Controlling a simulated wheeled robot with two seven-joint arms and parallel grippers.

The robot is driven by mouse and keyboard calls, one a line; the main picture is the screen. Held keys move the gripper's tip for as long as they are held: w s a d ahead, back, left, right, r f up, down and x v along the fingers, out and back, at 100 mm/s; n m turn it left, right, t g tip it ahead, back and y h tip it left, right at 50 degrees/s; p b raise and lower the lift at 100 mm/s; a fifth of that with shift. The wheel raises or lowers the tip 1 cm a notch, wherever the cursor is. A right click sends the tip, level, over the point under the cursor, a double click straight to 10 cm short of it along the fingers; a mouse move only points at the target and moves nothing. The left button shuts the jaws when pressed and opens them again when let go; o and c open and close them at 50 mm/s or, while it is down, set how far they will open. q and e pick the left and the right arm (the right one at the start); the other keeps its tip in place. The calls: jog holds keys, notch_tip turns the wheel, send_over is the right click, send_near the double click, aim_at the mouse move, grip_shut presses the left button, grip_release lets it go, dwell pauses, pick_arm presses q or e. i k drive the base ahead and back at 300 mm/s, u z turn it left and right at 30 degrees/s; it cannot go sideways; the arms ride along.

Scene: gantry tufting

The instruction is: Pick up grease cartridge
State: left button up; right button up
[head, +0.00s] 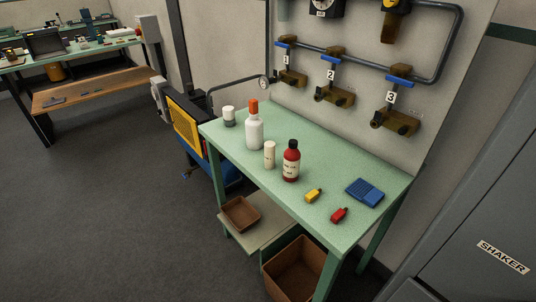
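A cream cylinder with a small label, which looks like the grease cartridge (269,155), stands upright on the green table (222,136). It stands between a white bottle with an orange cap (254,132) and a red bottle with a dark cap (291,163). It looks apart from both, though the gap to the red bottle is narrow. Neither of my grippers is in view.
A short white and grey container (229,117) stands at the table's far left. A yellow item (313,195), a red item (339,215) and a blue pad (365,192) lie to the right. Numbered valves (333,91) hang above. Brown bins (241,213) sit below.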

aim_at(269, 145)
jog(key=z, duration=2.7)
jog(key=k, duration=1)
jog(key=u, duration=0.95)
jog(key=i, duration=0.5)
jog(key=u, duration=0.05)
